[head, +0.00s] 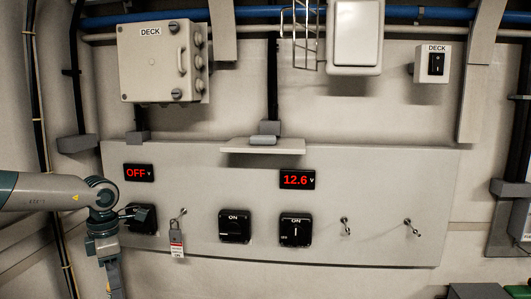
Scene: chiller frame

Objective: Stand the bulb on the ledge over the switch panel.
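A pale ledge (235,147) sticks out at the top edge of the wide grey switch panel (380,180). A small grey-green rounded object (262,140) lies on its side on the ledge; I cannot tell for sure whether it is the bulb. No other bulb shows. My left arm comes in from the left and bends down in front of the panel's left end. My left gripper (112,279) points down at the bottom edge, well below and left of the ledge; its fingers are not clear. My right gripper is out of view.
The panel carries an OFF display (139,173), a 12.6 display (297,180), black rotary switches (235,227), toggles (345,227) and a tagged padlock (175,231). A DECK box (155,65), wire cage (300,35) and white box (356,35) hang above. Wall beside the ledge is clear.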

